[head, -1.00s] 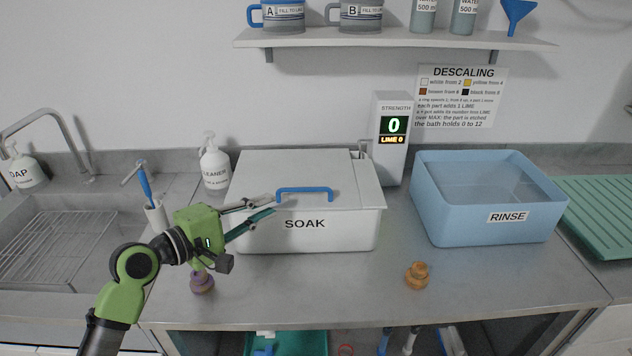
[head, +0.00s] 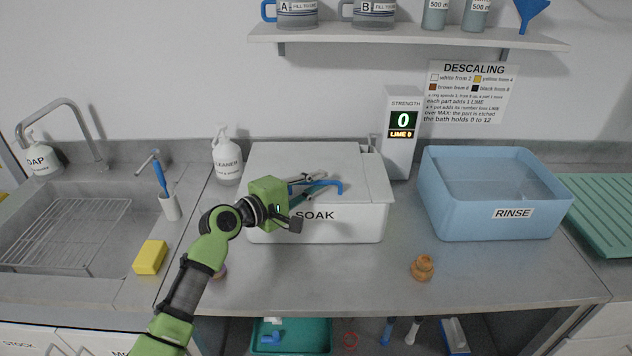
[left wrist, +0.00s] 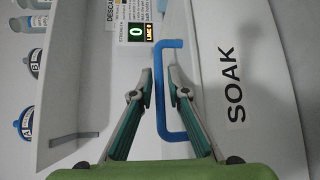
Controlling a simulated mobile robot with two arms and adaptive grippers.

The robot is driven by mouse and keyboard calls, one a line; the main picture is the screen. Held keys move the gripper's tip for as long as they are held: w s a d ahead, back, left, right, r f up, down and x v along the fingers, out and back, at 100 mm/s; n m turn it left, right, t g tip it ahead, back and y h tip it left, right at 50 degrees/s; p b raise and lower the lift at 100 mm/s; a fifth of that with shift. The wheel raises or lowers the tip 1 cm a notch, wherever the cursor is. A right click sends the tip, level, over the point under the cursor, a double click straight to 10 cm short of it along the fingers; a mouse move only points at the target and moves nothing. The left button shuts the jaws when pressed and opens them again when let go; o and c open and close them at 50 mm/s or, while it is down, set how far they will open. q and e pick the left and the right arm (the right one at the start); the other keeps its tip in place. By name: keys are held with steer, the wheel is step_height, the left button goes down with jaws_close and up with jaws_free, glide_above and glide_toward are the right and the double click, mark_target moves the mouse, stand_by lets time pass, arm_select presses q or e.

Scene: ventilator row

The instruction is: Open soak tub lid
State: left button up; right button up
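The white soak tub (head: 345,222), labelled SOAK, stands on the counter with its white lid (head: 300,160) shut. A blue bar handle (head: 337,184) is on the lid's front; it also shows in the left wrist view (left wrist: 161,90). My left gripper (head: 312,183) is at the handle, in front of the lid. In the left wrist view its open fingers (left wrist: 159,80) lie on either side of the handle bar, with gaps visible, so it is not closed on it. The left gripper hides part of the handle and the tub's front. My right gripper is not in view.
A blue RINSE tub (head: 485,220) stands right of the soak tub. The strength display (head: 402,130) reads 0 behind it. A cleaner bottle (head: 227,158), a yellow sponge (head: 150,257) and a brown ringed part (head: 422,267) are nearby. A shelf (head: 400,38) hangs above.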

arm_select(q)
steer(key=shift+c, duration=0.3)
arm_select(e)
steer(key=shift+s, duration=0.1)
arm_select(q)
jaws_close()
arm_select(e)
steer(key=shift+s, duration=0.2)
